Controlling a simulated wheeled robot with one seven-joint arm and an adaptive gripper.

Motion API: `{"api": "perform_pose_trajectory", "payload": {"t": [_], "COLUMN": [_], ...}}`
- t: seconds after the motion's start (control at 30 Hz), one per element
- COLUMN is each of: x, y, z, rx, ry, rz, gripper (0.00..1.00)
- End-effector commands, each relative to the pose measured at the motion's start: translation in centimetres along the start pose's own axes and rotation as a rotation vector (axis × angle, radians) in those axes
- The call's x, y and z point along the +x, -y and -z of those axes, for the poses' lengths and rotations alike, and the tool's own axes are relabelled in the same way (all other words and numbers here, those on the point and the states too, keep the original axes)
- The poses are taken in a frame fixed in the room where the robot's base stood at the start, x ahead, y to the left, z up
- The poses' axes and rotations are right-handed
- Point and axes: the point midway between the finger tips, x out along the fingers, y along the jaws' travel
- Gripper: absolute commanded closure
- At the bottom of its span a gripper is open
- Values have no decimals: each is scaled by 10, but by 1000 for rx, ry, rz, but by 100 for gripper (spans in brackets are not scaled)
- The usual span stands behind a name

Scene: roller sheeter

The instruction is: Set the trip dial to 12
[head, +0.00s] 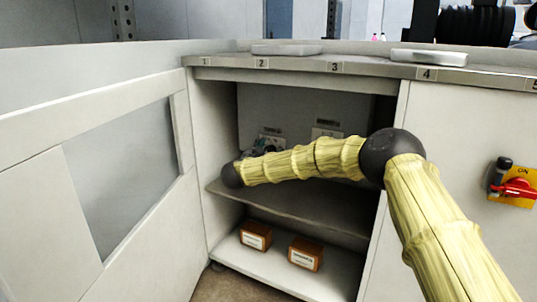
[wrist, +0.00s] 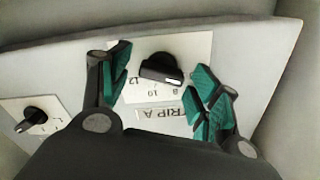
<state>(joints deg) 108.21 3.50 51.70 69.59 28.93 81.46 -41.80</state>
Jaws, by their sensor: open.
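The trip dial is a black knob (wrist: 160,68) on a white plate marked 8, 10 and 12, with a "TRIP A" label (wrist: 158,114) beside it in the wrist view. A white mark at the knob's lower right end lies nearest the 8. My gripper (wrist: 162,62) is open, its green-padded fingers on either side of the knob with gaps showing. I cannot tell how far the fingertips are from the plate. In the head view, my gripper (head: 268,142) is inside the cabinet's upper compartment, largely hidden along with the dial by my arm.
A second black dial (wrist: 32,117) sits at the left of the wrist view. The cabinet shelf (head: 300,212) runs below my arm, with two brown boxes (head: 305,254) underneath. The door (head: 60,180) stands open at left. A red switch (head: 515,188) is at right.

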Motion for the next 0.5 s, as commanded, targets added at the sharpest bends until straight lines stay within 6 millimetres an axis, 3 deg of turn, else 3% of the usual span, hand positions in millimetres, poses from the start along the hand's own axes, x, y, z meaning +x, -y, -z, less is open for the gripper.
{"api": "perform_pose_trajectory", "payload": {"t": [0.2, 0.47, 0.5], "x": [0, 0, 0], "y": [0, 0, 0], "z": [0, 0, 0], "rx": [0, 0, 0], "ry": [0, 1, 1], "rz": [0, 0, 0], "gripper": [38, 83, 83]}}
